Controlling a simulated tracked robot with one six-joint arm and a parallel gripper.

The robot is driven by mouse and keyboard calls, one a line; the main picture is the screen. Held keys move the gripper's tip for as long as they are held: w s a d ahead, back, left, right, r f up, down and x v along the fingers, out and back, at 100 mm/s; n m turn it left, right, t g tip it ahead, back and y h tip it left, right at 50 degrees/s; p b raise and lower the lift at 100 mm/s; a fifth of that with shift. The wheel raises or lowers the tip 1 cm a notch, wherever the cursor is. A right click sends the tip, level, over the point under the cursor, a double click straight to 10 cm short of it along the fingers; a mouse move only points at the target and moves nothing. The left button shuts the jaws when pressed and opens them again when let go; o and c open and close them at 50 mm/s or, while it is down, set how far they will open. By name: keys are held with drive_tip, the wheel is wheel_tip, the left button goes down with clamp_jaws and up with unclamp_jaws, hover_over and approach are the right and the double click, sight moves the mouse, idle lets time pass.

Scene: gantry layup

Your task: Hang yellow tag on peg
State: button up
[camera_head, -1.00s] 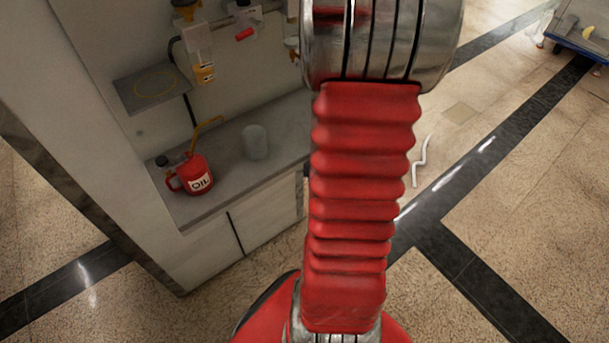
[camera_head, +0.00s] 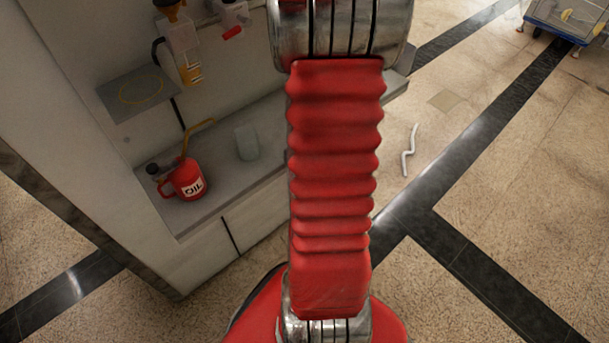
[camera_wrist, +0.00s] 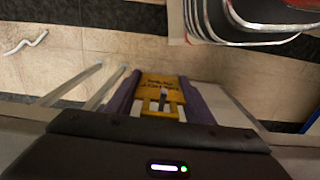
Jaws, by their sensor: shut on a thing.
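The yellow tag (camera_wrist: 160,92) with dark print shows in the wrist view between the two purple fingers of my gripper (camera_wrist: 160,84). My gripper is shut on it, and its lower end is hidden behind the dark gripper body. In the head view my red arm covers the middle, and my gripper and the held tag are out of sight. I cannot make out a peg for certain in either view. Two pale slanting rods (camera_wrist: 75,84) stand left of the fingers in the wrist view; I cannot tell what they are.
A wall-backed counter (camera_head: 225,190) holds a red oil can (camera_head: 187,181) and a greenish cup (camera_head: 247,142). A yellow-and-white fixture (camera_head: 187,62) is on the wall above. A bent white rod (camera_head: 410,150) lies on open floor. A blue cart (camera_head: 555,30) stands far right.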

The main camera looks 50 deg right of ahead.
drive_tip(key=shift+w+f, duration=0.1)
drive_tip(key=shift+f, duration=0.3)
drive_tip(key=o, duration=1)
drive_tip(key=r, duration=1.3)
drive_tip(key=shift+a+r, duration=0.25)
drive_tip(key=shift+r, duration=0.15)
